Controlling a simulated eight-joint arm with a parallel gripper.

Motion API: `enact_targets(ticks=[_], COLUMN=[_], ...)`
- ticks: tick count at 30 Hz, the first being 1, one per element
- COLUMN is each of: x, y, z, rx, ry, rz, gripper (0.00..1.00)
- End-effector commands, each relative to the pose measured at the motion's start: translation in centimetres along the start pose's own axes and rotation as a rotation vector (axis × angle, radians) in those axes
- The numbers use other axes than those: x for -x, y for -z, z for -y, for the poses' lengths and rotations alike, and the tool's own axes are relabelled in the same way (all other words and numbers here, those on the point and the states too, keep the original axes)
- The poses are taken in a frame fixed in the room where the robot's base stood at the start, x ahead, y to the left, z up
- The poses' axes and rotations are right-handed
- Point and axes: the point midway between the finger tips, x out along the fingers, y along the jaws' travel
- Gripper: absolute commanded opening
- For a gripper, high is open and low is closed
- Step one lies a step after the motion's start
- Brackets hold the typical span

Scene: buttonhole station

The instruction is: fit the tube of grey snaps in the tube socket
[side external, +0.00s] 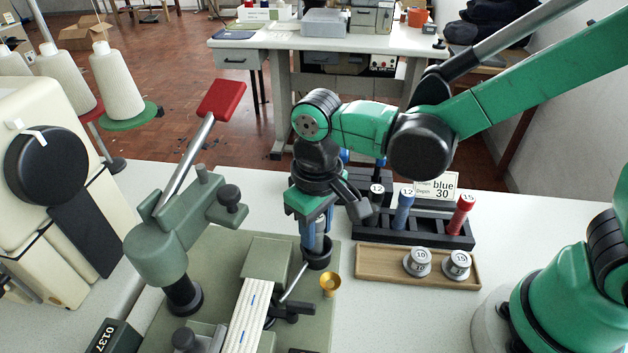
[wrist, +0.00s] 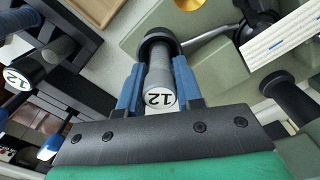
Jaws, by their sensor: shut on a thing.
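The tube of grey snaps (wrist: 161,78), with a white end cap marked 12, is between the blue fingers of my gripper (wrist: 159,88) in the wrist view. My gripper (side external: 316,226) is shut on it and points down over the green press base. The tube socket (side external: 318,254) is a black cup directly below; it also shows in the wrist view (wrist: 158,38). The tube's far end is at the socket's mouth and looks in line with it. How deep it sits inside is hidden by the rim.
A wooden tray (side external: 385,268) carries two metal dies. A brass cup (side external: 330,283), a marked strip (side external: 247,318) and the press lever (side external: 205,130) stand near the socket.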

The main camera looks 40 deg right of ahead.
Motion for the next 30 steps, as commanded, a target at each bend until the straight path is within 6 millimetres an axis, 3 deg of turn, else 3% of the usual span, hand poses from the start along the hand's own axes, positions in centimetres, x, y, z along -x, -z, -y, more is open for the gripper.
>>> enact_targets(ticks=[4, 5, 8, 20, 30], x=[-0.5, -0.5, -0.4, 0.0, 5.4], y=[0.0, 0.0, 0.0, 0.0, 0.0], z=[0.0, 0.0, 0.0, 0.0, 0.0], rx=[0.0, 0.0, 0.0, 0.0, 0.0], ry=[0.0, 0.0, 0.0, 0.0, 0.0], rz=[0.0, 0.0, 0.0, 0.0, 0.0], gripper=[0.0, 0.36, 0.62, 0.62, 0.62])
